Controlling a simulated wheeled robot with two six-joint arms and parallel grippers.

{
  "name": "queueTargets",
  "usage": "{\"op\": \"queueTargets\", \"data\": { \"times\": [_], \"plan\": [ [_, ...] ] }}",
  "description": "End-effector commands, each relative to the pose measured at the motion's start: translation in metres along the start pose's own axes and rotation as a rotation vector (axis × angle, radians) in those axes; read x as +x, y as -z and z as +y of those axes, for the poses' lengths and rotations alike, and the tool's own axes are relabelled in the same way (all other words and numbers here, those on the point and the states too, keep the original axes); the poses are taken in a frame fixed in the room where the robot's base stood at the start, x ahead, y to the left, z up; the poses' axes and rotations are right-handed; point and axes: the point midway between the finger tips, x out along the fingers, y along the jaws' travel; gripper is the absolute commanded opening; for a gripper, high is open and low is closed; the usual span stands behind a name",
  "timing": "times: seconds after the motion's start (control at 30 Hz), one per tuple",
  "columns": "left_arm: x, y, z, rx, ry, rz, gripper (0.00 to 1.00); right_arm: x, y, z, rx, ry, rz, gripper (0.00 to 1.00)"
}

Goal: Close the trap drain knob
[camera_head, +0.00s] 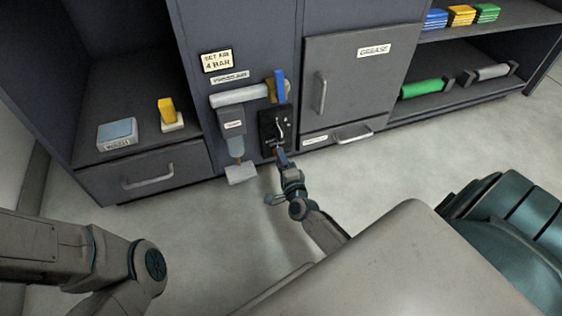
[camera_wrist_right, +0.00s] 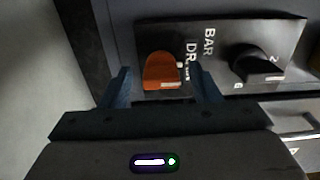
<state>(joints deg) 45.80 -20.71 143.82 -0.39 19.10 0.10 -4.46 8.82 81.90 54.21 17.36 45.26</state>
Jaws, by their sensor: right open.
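The orange-red drain knob (camera_wrist_right: 161,68) sits on a black panel (camera_wrist_right: 210,30), beside lettering that starts with "DR". My right gripper (camera_wrist_right: 160,74) is open, with one finger on either side of the knob; I cannot tell whether they touch it. In the head view my right gripper (camera_head: 280,154) is at the bottom of the black panel (camera_head: 268,118), and the knob is mostly hidden there. Left of the panel hangs a trap with a bluish bowl (camera_head: 236,146). Only links of my left arm show, at the lower left; its gripper is out of view.
A black dial (camera_wrist_right: 254,63) marked "BAR" is right of the knob. A blue lever (camera_head: 280,86) stands above the panel. A pale block (camera_head: 240,173) is under the bowl. The grease cabinet (camera_head: 355,85) is at right. The floor in front is clear.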

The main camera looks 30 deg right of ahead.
Motion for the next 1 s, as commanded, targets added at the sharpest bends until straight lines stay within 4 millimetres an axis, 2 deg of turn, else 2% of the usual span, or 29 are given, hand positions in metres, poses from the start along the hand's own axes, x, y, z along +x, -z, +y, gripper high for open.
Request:
{"op": "queueTargets", "data": {
  "times": [0.17, 0.5, 0.6, 0.77, 1.0],
  "plan": [
    [0.004, -0.002, 0.001, 0.0, 0.0, 0.002, 0.35, -0.013, 0.0, -0.001, 0.0, -0.002, 0.0, 0.56],
    [0.018, -0.005, 0.005, -0.002, 0.0, 0.028, 0.35, -0.079, 0.0, -0.001, -0.001, -0.003, 0.0, 0.56],
    [0.02, -0.005, 0.006, -0.003, 0.0, 0.034, 0.35, -0.094, 0.0, -0.001, -0.001, -0.003, 0.0, 0.56],
    [0.021, -0.006, 0.006, -0.003, 0.001, 0.036, 0.35, -0.106, -0.001, 0.0, 0.0, -0.001, 0.0, 0.56],
    [0.021, -0.005, 0.006, -0.003, 0.001, 0.037, 0.35, -0.108, -0.001, 0.0, 0.0, 0.0, -0.001, 0.56]
  ]
}}
